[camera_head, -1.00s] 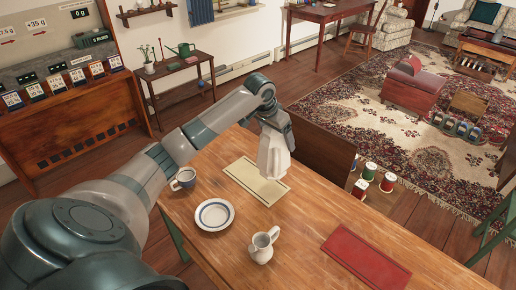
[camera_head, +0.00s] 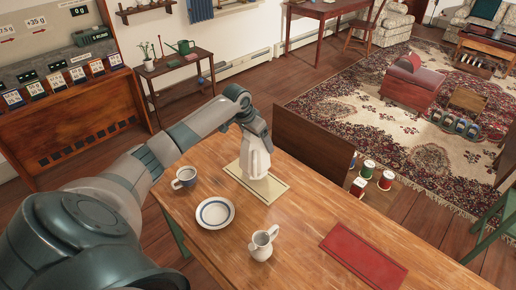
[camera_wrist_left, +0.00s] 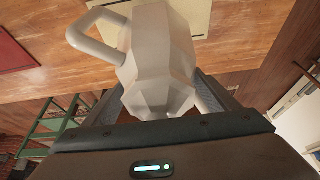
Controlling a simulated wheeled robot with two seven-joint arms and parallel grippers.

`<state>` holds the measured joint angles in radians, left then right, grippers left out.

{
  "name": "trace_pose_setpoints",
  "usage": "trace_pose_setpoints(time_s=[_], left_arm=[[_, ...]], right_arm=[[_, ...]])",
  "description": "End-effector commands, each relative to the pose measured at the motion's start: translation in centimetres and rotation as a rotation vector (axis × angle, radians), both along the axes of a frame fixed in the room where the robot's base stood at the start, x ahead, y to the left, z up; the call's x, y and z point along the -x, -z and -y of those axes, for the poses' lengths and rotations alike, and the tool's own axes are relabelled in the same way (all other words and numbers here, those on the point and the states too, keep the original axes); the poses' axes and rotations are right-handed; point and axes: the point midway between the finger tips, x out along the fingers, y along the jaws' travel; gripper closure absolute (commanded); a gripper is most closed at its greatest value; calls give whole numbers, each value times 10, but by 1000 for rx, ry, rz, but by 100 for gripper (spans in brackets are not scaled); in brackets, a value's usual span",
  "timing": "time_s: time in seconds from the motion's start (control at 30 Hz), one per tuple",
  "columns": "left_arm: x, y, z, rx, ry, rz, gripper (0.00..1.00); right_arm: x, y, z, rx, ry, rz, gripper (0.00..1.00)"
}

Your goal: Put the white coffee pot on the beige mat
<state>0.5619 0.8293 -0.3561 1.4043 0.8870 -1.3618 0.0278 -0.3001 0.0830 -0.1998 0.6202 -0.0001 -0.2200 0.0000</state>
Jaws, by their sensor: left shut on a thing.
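My right gripper is in neither view.
A red mat (camera_head: 363,255) lies at the right. The wood between the beige and red mats is clear.

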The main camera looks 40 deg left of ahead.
Motion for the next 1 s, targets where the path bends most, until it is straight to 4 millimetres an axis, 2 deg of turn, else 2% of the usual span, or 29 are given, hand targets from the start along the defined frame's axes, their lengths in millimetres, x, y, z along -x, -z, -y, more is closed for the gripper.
trace_pose_setpoints(time_s=[0.4, 0.83, 0.87, 0.9, 0.93, 1.0], left_arm=[[0, 34, 0, 0, -1, 2, 82], [-1, 38, 0, -1, 0, 3, 82], [1, 41, 0, 0, 0, -1, 15], [1, 41, 0, 0, 0, -1, 5], [1, 41, 0, 0, 0, -1, 1], [1, 41, 0, 0, 0, -1, 1]], right_arm=[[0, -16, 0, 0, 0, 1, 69], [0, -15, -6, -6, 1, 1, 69], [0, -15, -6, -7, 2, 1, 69], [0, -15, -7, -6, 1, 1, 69], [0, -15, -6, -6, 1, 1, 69], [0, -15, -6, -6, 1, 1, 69]])
